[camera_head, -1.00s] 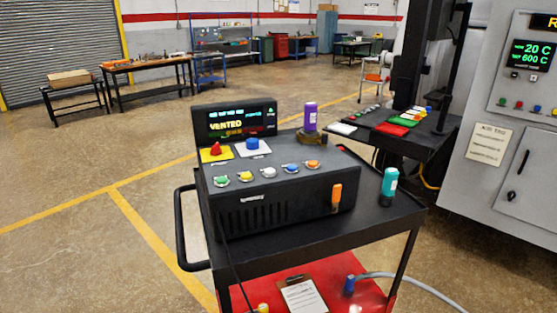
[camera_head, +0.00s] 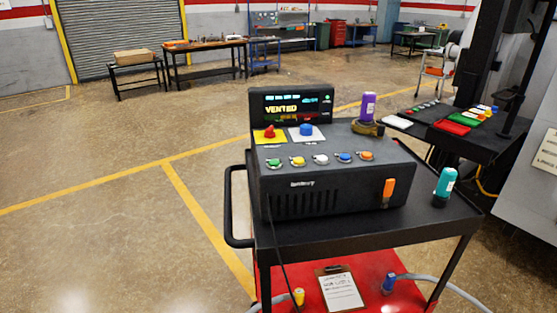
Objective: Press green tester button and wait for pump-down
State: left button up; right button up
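The tester (camera_head: 335,190) is a dark box on a black and red cart. Its green button (camera_head: 274,163) is the leftmost in a row on the sloped top, followed by yellow, white, blue and orange buttons. The display (camera_head: 292,105) behind them reads "VENTED". A red knob (camera_head: 269,131) on a yellow plate and a blue knob (camera_head: 306,129) on a white plate sit below the display. Neither of my grippers is in view.
The cart's handle (camera_head: 230,205) sticks out at its left. A clipboard (camera_head: 338,290) lies on the red lower shelf. The floor left of the cart is clear.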

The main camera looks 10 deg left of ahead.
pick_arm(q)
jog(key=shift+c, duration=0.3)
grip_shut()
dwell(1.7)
